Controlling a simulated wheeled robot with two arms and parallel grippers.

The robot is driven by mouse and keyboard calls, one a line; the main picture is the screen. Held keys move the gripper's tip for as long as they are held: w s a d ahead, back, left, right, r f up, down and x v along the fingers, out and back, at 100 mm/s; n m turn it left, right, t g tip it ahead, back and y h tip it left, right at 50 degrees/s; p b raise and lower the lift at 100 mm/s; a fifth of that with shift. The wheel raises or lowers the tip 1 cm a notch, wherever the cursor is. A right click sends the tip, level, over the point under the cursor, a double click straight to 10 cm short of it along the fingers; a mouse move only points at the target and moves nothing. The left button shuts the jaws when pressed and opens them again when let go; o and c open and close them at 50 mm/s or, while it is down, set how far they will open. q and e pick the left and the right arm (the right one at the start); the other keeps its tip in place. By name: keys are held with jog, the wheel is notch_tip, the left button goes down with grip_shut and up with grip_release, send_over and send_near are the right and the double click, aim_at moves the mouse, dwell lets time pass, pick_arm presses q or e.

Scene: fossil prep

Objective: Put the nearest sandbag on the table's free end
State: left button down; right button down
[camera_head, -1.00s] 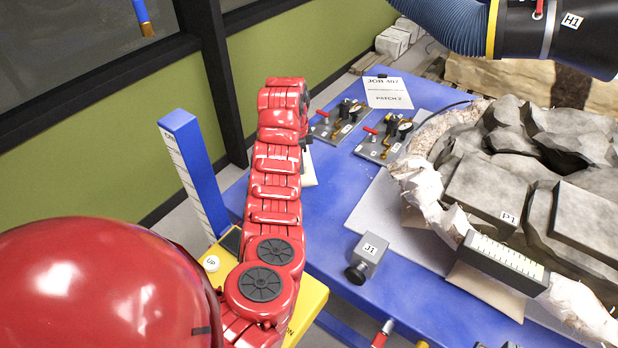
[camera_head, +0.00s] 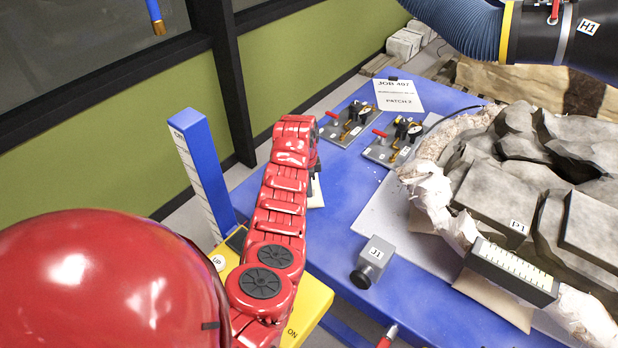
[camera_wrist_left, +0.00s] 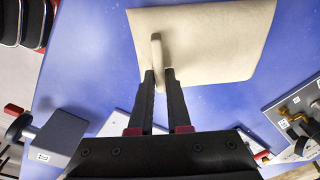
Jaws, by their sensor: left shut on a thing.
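The beige sandbag (camera_wrist_left: 222,40) fills the top middle of the left wrist view, with an upright strap or tab on it. My left gripper (camera_wrist_left: 160,72) is shut on this tab. In the head view only a pale edge of the sandbag (camera_head: 317,194) shows beside my red left arm, which hides most of it and the gripper. The bag is over the blue table (camera_head: 345,205) at its left part; I cannot tell whether it touches the top. Another beige sandbag (camera_head: 495,301) lies under the near edge of the jacketed fossil block. My right gripper is not in view.
The grey jack J1 (camera_head: 372,262) stands near the table's front edge. Two gauge plates (camera_head: 347,124) and the JOB 497 card (camera_head: 398,96) lie at the far side. The fossil block (camera_head: 500,185) fills the right. A blue post (camera_head: 200,170) rises left of my arm.

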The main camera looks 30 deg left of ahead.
pick_arm(q)
jog(key=shift+w+f, duration=0.1)
jog(key=shift+f, duration=0.2)
jog(key=c, duration=0.9)
grip_release()
jog(key=shift+o, duration=0.2)
jog(key=shift+r+b, duration=0.3)
jog(key=shift+r, duration=0.1)
jog(key=r, duration=0.1)
jog(key=r+b, duration=0.1)
jog(key=r, duration=0.3)
jog(key=shift+s+a+b, duration=0.1)
jog(key=shift+s+b, duration=0.15)
jog(key=shift+b, duration=0.15)
notch_tip(320, 180, up, 6)
jog(key=p, duration=0.2)
jog(key=shift+s, duration=0.35)
